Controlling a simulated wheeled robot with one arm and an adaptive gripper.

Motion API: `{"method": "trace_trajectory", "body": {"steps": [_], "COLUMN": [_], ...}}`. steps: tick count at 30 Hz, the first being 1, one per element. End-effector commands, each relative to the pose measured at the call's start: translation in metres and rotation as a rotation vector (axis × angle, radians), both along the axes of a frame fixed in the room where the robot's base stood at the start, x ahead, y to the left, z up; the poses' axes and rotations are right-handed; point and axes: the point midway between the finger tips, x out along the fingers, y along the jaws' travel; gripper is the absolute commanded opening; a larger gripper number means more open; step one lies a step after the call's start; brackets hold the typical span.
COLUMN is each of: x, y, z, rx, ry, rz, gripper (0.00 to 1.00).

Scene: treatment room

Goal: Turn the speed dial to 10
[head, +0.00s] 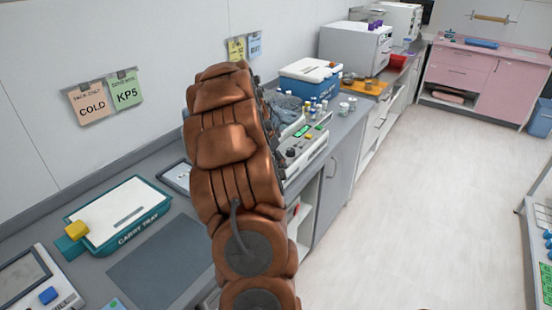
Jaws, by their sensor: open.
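A pale bench device (316,151) stands on the counter just right of my brown arm, which hides its left part. Its sloped front has small green displays (302,131) and a dark round knob (291,152). The lettering and the dial's setting are too small to read, so I cannot tell which control is the speed dial. My arm rises through the middle of the head view and covers the counter behind it. My gripper is hidden behind the arm, so its distance from the device does not show.
A teal and white carry tray (125,212) with a yellow block (76,230) sits at left. A blue-and-white box (308,82), small vials and an orange tray (365,88) stand beyond the device. The floor (430,190) to the right is clear; a cart edges in at far right.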

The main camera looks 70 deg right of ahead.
Motion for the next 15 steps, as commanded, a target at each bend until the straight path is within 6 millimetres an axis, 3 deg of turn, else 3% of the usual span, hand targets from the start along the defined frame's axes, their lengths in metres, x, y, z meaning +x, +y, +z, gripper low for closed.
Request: {"method": "trace_trajectory", "body": {"steps": [4,15], "x": [0.0,-0.0001], "y": [0.0,0.0001], "z": [0.0001,0.0003], "rx": [0.0,0.0], "ry": [0.0,0.0], "rz": [0.0,0.0], "gripper": [0.59,0.2]}}
